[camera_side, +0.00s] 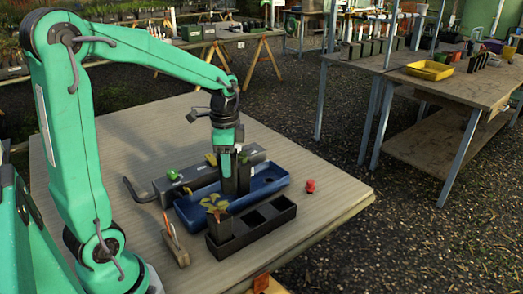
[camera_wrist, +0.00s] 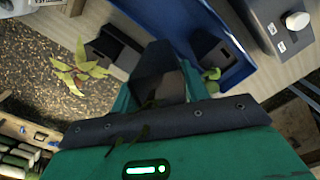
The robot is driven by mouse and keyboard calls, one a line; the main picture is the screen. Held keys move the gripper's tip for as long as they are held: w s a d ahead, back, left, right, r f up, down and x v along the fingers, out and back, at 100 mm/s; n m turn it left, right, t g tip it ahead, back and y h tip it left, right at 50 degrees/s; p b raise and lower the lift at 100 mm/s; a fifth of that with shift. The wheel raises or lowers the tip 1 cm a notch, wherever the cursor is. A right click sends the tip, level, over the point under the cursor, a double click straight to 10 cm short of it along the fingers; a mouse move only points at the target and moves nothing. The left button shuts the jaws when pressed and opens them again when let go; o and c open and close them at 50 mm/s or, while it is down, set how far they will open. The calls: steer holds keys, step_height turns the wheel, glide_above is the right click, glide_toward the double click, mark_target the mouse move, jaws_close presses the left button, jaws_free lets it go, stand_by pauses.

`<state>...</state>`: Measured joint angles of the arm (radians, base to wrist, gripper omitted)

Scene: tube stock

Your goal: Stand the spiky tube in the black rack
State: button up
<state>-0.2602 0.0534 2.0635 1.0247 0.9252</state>
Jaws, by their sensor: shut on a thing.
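My gripper (camera_side: 231,160) points down over the blue tray (camera_side: 272,185) and is shut on a dark square tube (camera_side: 229,180). In the wrist view, the held tube (camera_wrist: 160,68) sits between the jaws, and thin dark green leaves poke over the gripper, so it looks like the spiky tube. I cannot tell whether its base touches the tray. The black rack (camera_side: 248,240) lies in front of the tray; its left cell holds a leafy tube (camera_side: 217,222), and the other two cells look empty. The rack (camera_wrist: 118,48) also shows in the wrist view.
Another dark tube (camera_side: 244,179) stands in the tray close beside the held one. A grey box (camera_side: 250,153) with a bent hose lies behind the tray. A red knob-like thing (camera_side: 310,186) is at right, a wooden block (camera_side: 176,246) at left. The table's front right is clear.

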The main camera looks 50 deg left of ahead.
steer(key=w+d+f+m, duration=0.2)
steer(key=d+m, duration=0.6)
steer(key=m, duration=0.2)
steer(key=shift+f, duration=0.35)
step_height(320, 180, down, 7)
steer(key=shift+r, duration=0.15)
stand_by(1.6)
steer(key=shift+f, duration=0.35)
stand_by(1.0)
steer(key=o, duration=1.1)
steer(key=shift+o, duration=0.2)
step_height(320, 180, up, 8)
